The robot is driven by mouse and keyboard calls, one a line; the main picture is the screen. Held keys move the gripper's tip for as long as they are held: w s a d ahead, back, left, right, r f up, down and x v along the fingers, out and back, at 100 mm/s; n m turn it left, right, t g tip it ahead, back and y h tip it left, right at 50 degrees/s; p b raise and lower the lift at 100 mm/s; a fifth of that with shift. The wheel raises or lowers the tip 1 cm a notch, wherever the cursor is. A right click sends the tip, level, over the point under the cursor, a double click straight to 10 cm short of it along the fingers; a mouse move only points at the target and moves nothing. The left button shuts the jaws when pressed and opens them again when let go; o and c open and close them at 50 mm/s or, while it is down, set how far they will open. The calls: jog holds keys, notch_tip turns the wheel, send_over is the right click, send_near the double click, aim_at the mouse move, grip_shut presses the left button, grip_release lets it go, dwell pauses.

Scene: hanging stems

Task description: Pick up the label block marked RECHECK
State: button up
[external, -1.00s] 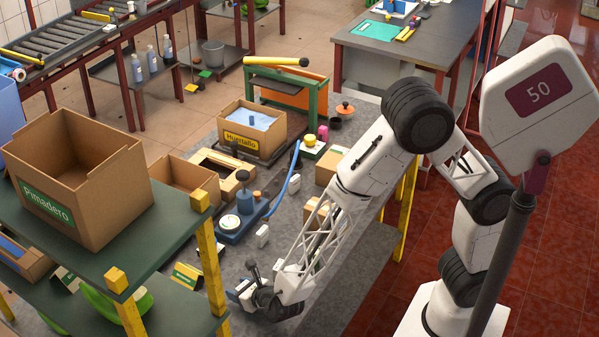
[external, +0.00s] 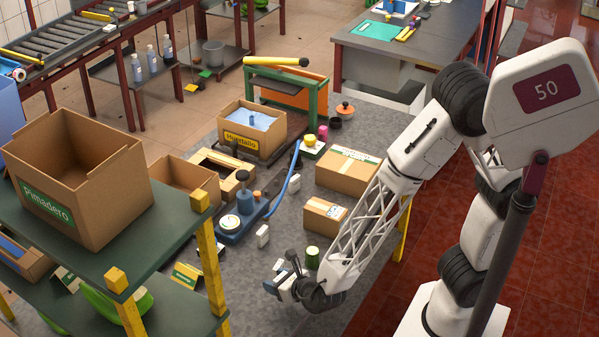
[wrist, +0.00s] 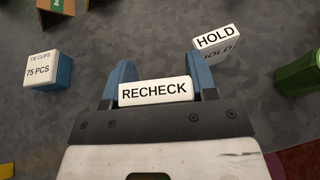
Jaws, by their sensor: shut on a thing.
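The white RECHECK label block (wrist: 155,91) sits between the two blue fingers of my gripper (wrist: 160,79) in the wrist view, its black lettering facing the camera. The fingers are shut on it, one at each end. In the external view my gripper (external: 286,283) is low at the front of the grey work surface, left of my forearm. The block is hard to make out there. A white HOLD block (wrist: 215,38) stands just beyond the right finger in the wrist view, apart from the held block.
A white-and-blue box marked 75 PCS (wrist: 48,70) is at left in the wrist view, and a green can (wrist: 298,73) at right. The can (external: 312,257) stands beside my forearm. Cardboard boxes (external: 325,215) are farther back; a green shelf (external: 165,215) stands at left.

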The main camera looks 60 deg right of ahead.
jog(key=shift+s+d+r, duration=0.1)
jog(key=shift+s+d, duration=0.35)
jog(key=shift+s, duration=0.3)
jog(key=shift+s+d+r, duration=0.1)
jog(key=shift+s+d, duration=0.3)
jog(key=shift+s, duration=0.3)
jog(key=shift+s+d, duration=0.45)
jog(key=shift+s, duration=0.3)
jog(key=shift+r, duration=0.1)
